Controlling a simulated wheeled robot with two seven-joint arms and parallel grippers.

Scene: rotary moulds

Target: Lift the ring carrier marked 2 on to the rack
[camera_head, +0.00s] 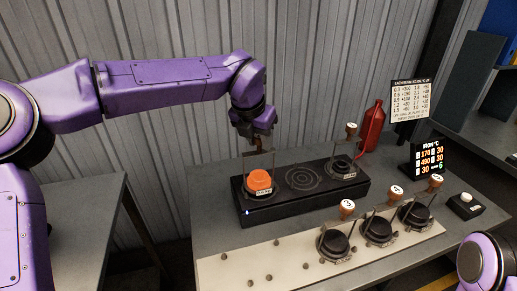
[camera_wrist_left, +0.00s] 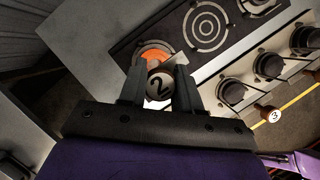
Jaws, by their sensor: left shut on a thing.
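The ring carrier marked 2 (camera_head: 259,180) has a tall wire handle and holds a glowing orange round mould. It is at the left burner of the black hotplate (camera_head: 246,216); whether it rests there or hangs just above, I cannot tell. My left gripper (camera_head: 258,143) is shut on its knob from above. In the left wrist view the knob marked 2 (camera_wrist_left: 159,87) sits between the fingers, hiding part of the orange mould (camera_wrist_left: 153,55). A pale rack board (camera_head: 232,272) with small pegs lies along the table front. My right gripper is out of view.
Three dark carriers (camera_head: 377,230) with numbered wooden knobs stand on the board's right part; its left part is clear. Another carrier (camera_head: 344,166) stands on the hotplate's right burner; the middle burner (camera_head: 304,178) is empty. A red bottle (camera_head: 373,128), temperature display (camera_head: 429,158) and button box (camera_head: 466,203) stand right.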

